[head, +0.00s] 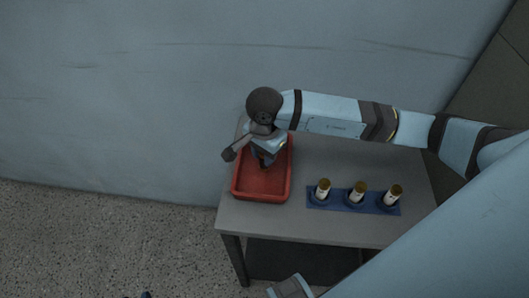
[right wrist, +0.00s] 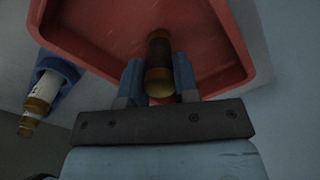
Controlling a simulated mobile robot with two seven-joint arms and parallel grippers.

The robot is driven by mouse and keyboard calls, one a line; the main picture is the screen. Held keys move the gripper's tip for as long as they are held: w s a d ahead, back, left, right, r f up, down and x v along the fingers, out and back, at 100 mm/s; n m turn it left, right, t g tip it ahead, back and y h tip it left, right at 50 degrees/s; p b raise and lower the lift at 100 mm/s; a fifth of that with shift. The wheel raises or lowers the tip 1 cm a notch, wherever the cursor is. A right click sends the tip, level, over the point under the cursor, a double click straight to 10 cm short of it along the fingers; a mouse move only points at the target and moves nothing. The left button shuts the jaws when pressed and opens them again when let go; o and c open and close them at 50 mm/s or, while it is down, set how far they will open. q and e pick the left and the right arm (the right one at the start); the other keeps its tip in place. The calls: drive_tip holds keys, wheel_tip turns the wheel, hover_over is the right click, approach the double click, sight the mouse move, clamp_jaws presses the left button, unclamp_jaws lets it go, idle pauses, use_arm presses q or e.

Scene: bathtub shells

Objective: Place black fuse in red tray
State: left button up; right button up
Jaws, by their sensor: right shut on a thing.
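The red tray (head: 262,190) stands on the left part of the grey table. My right gripper (head: 262,163) is over the tray, pointing down. In the right wrist view my right gripper (right wrist: 158,85) is shut on the black fuse (right wrist: 159,60), a dark cylinder with brass-coloured ends. The red tray (right wrist: 90,35) lies behind the fuse in that view. I cannot tell whether the fuse touches the tray floor.
One shows in the right wrist view (right wrist: 40,95). The grey table (head: 270,220) has bare room at its front edge. A wall stands behind.

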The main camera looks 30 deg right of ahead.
drive_tip(key=o, duration=0.9)
drive_tip(key=shift+f, duration=0.1)
wheel_tip(320, 180, up, 12)
drive_tip(key=shift+r+p, duration=0.2)
drive_tip(key=shift+p, duration=0.15)
